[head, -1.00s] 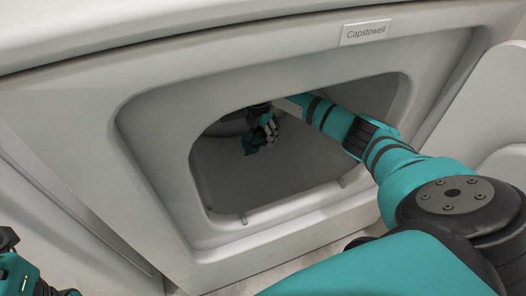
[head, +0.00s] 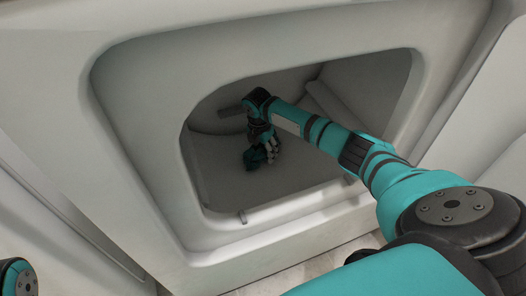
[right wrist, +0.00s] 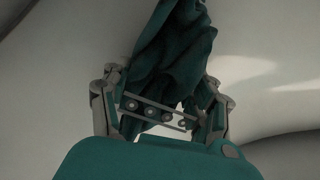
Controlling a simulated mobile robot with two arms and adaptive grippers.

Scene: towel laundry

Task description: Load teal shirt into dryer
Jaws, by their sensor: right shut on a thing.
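The dryer (head: 130,140) fills most of the head view, with its opening facing me. My right arm reaches through the opening, and my right gripper (head: 268,148) is inside the drum. The teal shirt (head: 254,157) is a small dark crumpled bundle at the fingertips, just above or touching the drum floor; I cannot tell which. In the right wrist view, my right gripper (right wrist: 160,105) is shut on the shirt (right wrist: 175,55), which bunches between its fingers and extends beyond them. At the head view's lower left corner only a piece of my left arm shows; my left gripper is out of view.
The opening's rim (head: 190,165) surrounds my right arm, with free room to the arm's left. The drum floor (head: 225,185) around the shirt is clear. A pale panel (head: 475,110) stands at the right of the opening.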

